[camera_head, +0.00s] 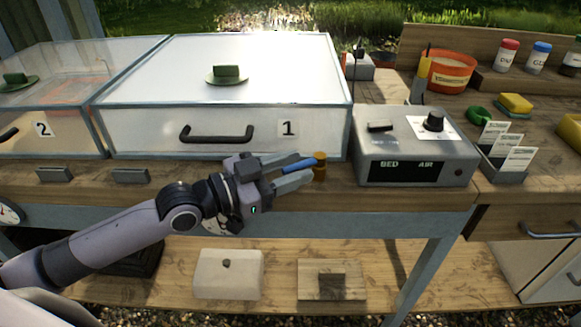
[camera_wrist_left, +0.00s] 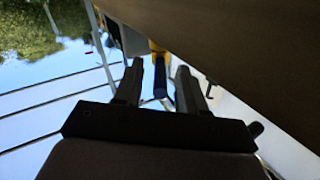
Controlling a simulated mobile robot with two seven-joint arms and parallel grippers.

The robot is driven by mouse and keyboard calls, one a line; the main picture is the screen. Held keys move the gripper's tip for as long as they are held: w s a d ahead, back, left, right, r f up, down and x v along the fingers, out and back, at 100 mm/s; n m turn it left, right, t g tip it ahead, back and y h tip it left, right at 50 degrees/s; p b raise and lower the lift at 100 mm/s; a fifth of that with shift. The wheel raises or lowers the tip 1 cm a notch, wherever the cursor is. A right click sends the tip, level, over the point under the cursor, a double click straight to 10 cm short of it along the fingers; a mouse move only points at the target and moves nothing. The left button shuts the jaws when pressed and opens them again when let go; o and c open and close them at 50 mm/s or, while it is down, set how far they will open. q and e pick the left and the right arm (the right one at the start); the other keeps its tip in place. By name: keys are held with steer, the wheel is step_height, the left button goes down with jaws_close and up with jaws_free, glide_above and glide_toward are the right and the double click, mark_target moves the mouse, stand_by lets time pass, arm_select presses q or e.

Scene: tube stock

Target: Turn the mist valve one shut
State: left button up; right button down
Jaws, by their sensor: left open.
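The mist valve beside box 1 has a brass body (camera_head: 320,166) at the bench's front edge and a blue lever (camera_head: 299,164). The lever points left from the body, toward my gripper. My left gripper (camera_head: 291,171) is open, its fingers reaching right along the lever. In the left wrist view the dark blue lever (camera_wrist_left: 160,78) lies between the two fingers of the gripper (camera_wrist_left: 159,68), with a gap on each side. The brass body (camera_wrist_left: 155,46) shows beyond the fingertips. My right gripper is in neither view.
The clear-lidded box 1 (camera_head: 185,117) stands right behind the gripper, with a black handle (camera_head: 217,133) on its front. A grey BED/AIR control unit (camera_head: 418,145) stands right of the valve. Two small grey blocks (camera_head: 131,176) (camera_head: 55,175) sit on the front edge at left.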

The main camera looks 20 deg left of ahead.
arm_select(q)
steer(key=v, duration=0.7)
arm_select(e)
steer(key=shift+f, duration=0.1)
stand_by(0.5)
